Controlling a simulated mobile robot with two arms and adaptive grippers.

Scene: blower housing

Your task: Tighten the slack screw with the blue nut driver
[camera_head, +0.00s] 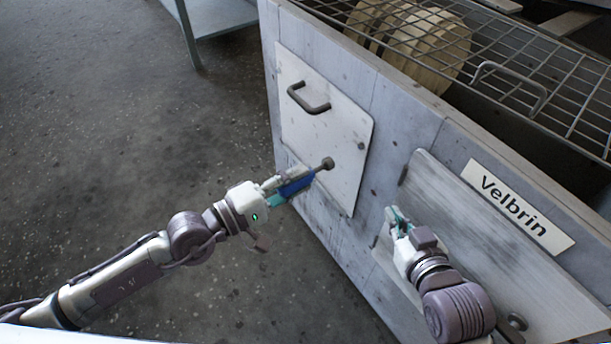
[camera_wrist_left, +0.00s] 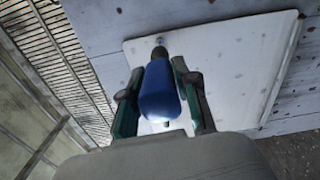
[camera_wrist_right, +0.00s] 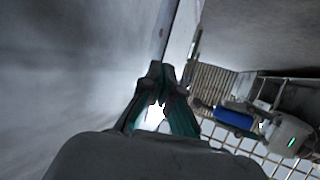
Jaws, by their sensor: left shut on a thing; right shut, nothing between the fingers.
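The blue nut driver (camera_head: 296,186) is in my left gripper (camera_head: 286,187), which is shut on its handle. My right gripper (camera_head: 396,218) is shut and empty beside the grey sloping plate. The right wrist view also shows the nut driver (camera_wrist_right: 235,119).
The grey housing (camera_head: 400,110) has a dark handle (camera_head: 308,99) on its white panel. A wire-mesh guard (camera_head: 510,60) covers the top over a pale rounded part (camera_head: 425,48). A "Velbrin" label (camera_head: 517,207) is on the right. Floor at left is clear.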

